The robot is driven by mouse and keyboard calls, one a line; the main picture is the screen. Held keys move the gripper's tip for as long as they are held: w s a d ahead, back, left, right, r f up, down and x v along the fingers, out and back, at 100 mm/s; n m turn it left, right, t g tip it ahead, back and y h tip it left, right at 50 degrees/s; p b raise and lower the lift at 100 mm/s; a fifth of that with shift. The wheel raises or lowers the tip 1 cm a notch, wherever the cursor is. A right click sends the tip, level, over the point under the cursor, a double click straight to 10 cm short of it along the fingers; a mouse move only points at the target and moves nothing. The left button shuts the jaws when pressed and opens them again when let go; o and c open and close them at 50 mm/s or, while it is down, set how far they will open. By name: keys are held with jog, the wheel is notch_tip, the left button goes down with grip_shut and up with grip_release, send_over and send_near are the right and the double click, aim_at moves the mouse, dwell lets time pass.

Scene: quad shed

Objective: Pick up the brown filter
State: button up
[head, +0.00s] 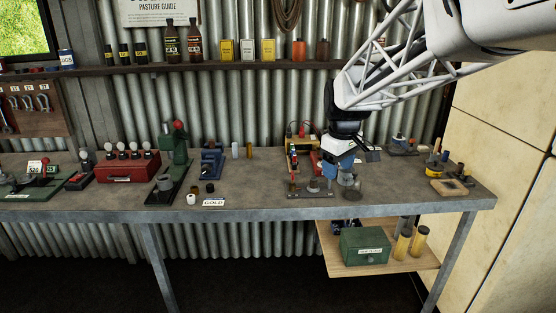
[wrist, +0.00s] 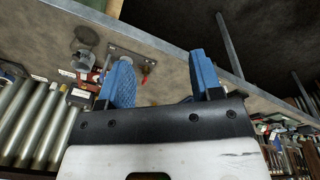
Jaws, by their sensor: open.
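My gripper (head: 343,172) is over the right part of the grey workbench. Its two blue fingers are spread apart in the wrist view (wrist: 163,78), with nothing between them. I cannot tell for certain which thing is the brown filter. A small tan-brown upright cylinder (head: 249,150) stands at the back of the bench beside a grey one, well left of my gripper. Small dark and brownish round pieces (head: 210,188) lie by a white label nearer the front. A dark round disc (head: 353,196) lies just below my gripper.
The workbench (head: 255,200) has clear room between the label and the metal plate fixture (head: 297,193). A blue vise-like tool (head: 211,160) and a green press (head: 175,150) stand left. A lower wooden shelf (head: 345,268) holds a green box (head: 365,247) and tan cylinders (head: 419,242).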

jog(key=w+f+n, duration=0.2)
jog(key=w+f, duration=0.1)
jog(key=w, duration=0.6)
jog(key=w+f+n, duration=0.2)
jog(key=w, duration=0.6)
jog(key=n+g, duration=0.1)
jog(key=n, duration=0.3)
send_over(314, 177)
notch_tip(314, 177, down, 10)
jog(key=shift+s+a+f, duration=0.1)
jog(key=shift+s+f, duration=0.05)
jog(key=shift+f, duration=0.1)
jog(key=shift+f, duration=1.3)
jog(key=shift+f, duration=2.6)
jog(key=c, duration=1)
